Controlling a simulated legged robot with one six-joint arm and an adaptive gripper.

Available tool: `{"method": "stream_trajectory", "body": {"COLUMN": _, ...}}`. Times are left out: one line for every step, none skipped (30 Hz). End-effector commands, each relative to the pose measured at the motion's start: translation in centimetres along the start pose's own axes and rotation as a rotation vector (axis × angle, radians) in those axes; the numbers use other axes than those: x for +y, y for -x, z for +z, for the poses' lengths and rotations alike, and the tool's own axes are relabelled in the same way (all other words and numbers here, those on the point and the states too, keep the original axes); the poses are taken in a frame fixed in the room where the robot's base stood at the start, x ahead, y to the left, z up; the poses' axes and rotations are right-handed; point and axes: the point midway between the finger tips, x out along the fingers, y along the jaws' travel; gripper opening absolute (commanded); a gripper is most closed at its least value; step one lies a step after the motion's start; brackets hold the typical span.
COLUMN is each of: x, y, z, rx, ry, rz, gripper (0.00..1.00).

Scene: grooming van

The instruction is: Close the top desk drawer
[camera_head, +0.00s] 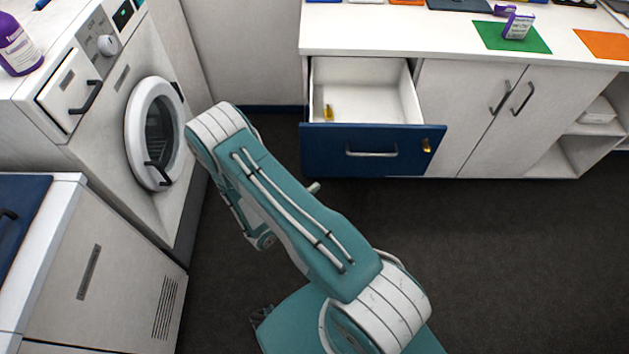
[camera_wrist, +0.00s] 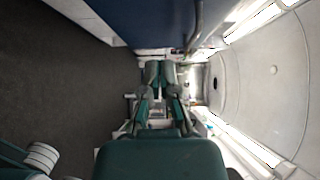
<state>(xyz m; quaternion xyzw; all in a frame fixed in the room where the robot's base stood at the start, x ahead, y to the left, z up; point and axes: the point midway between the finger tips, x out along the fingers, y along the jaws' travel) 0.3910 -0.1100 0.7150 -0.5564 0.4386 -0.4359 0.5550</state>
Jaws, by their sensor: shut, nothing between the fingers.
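The top desk drawer (camera_head: 375,152) has a blue front with a silver bar handle (camera_head: 371,153). It is pulled out under the white counter, and its white inside shows. In the wrist view, a blue panel (camera_wrist: 155,18) with a grey bar handle (camera_wrist: 196,28) fills the upper middle; it looks like the drawer front. My gripper (camera_wrist: 160,68) is shut and empty, its fingertips pointing toward the lower edge of that panel. I cannot tell whether they touch it.
A small yellow item (camera_head: 328,113) lies in the drawer. A gold-coloured fitting (camera_head: 427,146) sits on its front's right. Closed cabinet doors (camera_head: 468,105) stand right of it. A washer (camera_head: 155,133) stands at left. Dark floor (camera_head: 500,260) is clear at right.

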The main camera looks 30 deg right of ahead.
Motion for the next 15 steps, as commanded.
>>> {"method": "stream_trajectory", "body": {"x": 0.0, "y": -0.9, "z": -0.1, "rx": 0.006, "ry": -0.001, "rz": -0.001, "gripper": 0.0}}
{"method": "stream_trajectory", "body": {"x": 0.0, "y": -1.4, "z": -0.1, "rx": 0.006, "ry": -0.001, "rz": -0.002, "gripper": 0.0}}
{"method": "stream_trajectory", "body": {"x": -0.1, "y": -2.0, "z": -0.1, "rx": 0.007, "ry": -0.001, "rz": -0.003, "gripper": 0.0}}
{"method": "stream_trajectory", "body": {"x": -0.1, "y": -2.5, "z": -0.1, "rx": 0.006, "ry": -0.002, "rz": -0.003, "gripper": 0.0}}
{"method": "stream_trajectory", "body": {"x": -0.1, "y": -3.0, "z": -0.1, "rx": 0.007, "ry": -0.002, "rz": -0.003, "gripper": 0.0}}
{"method": "stream_trajectory", "body": {"x": -0.1, "y": -3.7, "z": -0.1, "rx": 0.007, "ry": -0.002, "rz": -0.003, "gripper": 0.0}}
{"method": "stream_trajectory", "body": {"x": -0.1, "y": -4.2, "z": -0.1, "rx": 0.007, "ry": -0.003, "rz": -0.003, "gripper": 0.0}}
{"method": "stream_trajectory", "body": {"x": -0.1, "y": -4.7, "z": -0.1, "rx": 0.007, "ry": -0.003, "rz": -0.003, "gripper": 0.0}}
{"method": "stream_trajectory", "body": {"x": -0.1, "y": -5.4, "z": -0.1, "rx": 0.007, "ry": -0.003, "rz": -0.003, "gripper": 0.0}}
{"method": "stream_trajectory", "body": {"x": -0.1, "y": -5.9, "z": -0.1, "rx": 0.007, "ry": -0.003, "rz": -0.003, "gripper": 0.0}}
{"method": "stream_trajectory", "body": {"x": -0.1, "y": -6.4, "z": -0.1, "rx": 0.007, "ry": -0.003, "rz": -0.003, "gripper": 0.0}}
{"method": "stream_trajectory", "body": {"x": -0.1, "y": -7.2, "z": -0.1, "rx": 0.008, "ry": -0.003, "rz": -0.003, "gripper": 0.0}}
{"method": "stream_trajectory", "body": {"x": -0.1, "y": -7.7, "z": -0.1, "rx": 0.007, "ry": -0.003, "rz": -0.003, "gripper": 0.0}}
{"method": "stream_trajectory", "body": {"x": -0.1, "y": -8.2, "z": -0.1, "rx": 0.008, "ry": -0.003, "rz": -0.004, "gripper": 0.0}}
{"method": "stream_trajectory", "body": {"x": -0.1, "y": -8.6, "z": 0.5, "rx": 0.004, "ry": -0.007, "rz": -0.004, "gripper": 0.0}}
